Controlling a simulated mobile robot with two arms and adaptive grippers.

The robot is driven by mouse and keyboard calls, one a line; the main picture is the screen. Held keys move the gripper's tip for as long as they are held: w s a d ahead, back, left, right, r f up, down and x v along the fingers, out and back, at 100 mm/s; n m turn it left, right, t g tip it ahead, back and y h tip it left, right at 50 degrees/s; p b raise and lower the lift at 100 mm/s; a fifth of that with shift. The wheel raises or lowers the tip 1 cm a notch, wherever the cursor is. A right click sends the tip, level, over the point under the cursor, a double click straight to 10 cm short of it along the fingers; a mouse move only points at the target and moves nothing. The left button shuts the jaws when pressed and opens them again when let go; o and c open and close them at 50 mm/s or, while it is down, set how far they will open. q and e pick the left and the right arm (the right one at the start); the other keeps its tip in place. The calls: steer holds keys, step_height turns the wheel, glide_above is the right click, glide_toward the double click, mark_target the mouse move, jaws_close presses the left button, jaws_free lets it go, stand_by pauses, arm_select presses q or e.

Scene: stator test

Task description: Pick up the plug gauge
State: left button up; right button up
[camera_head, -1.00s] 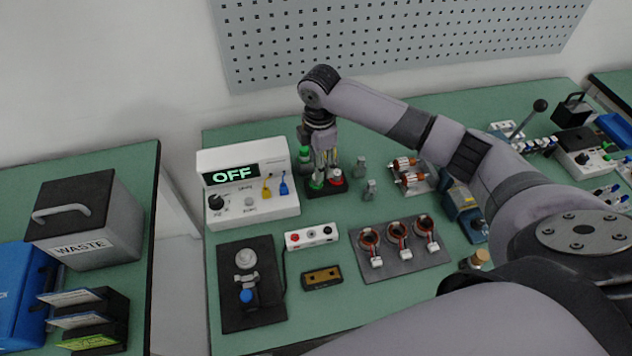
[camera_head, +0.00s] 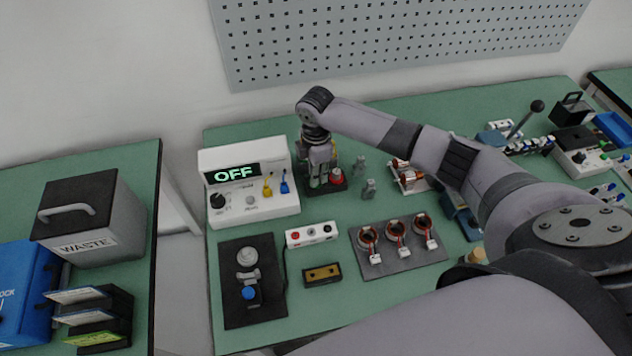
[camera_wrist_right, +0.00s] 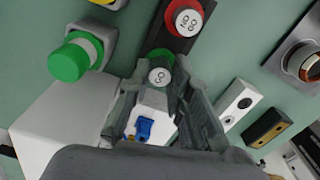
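One has a green end with a small round label (camera_wrist_right: 158,76); the other is red-ended (camera_wrist_right: 187,18) and also shows in the head view (camera_head: 337,177). My right gripper (camera_head: 318,184) points down over the green-ended gauge. In the right wrist view its two fingers (camera_wrist_right: 160,82) stand apart, one on each side of the labelled end. Whether they touch it is unclear. The gauge's lower part is hidden. My left gripper is not in view.
A white tester (camera_head: 250,205) reading OFF stands close left of the gripper. Small grey pieces (camera_head: 369,189) stand to its right. A green-capped object (camera_wrist_right: 72,58) is near the fingers.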

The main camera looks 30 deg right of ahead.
jaws_close()
steer(key=shift+r, duration=0.1)
step_height(320, 180, up, 20)
steer(key=b, duration=0.3)
stand_by(0.4)
